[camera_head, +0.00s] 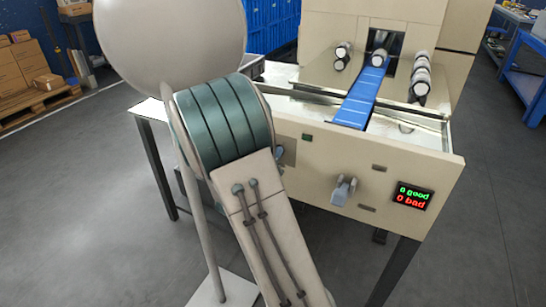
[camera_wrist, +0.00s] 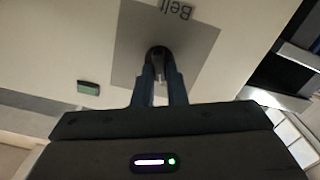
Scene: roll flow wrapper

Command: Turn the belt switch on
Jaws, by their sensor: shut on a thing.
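The belt switch (camera_wrist: 158,52) is a dark knob on a grey plate (camera_wrist: 190,45) marked "Belt", which appears upside down in the wrist view. My gripper (camera_wrist: 157,68) is shut on the knob, with a finger on either side. The fingers hide part of the knob, and I cannot tell its turned position. In the head view my arm covers most of this spot, and only an edge of the grey plate (camera_head: 288,155) shows beside it. The blue belt (camera_head: 360,95) lies on top of the machine.
A second grey switch (camera_head: 343,190) sits on the beige front panel (camera_head: 330,160), to the right. A display (camera_head: 413,195) reads "0 good" and "0 bad". A small green indicator (camera_head: 307,137) is on the panel. White rolls (camera_head: 420,75) stand beside the belt.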

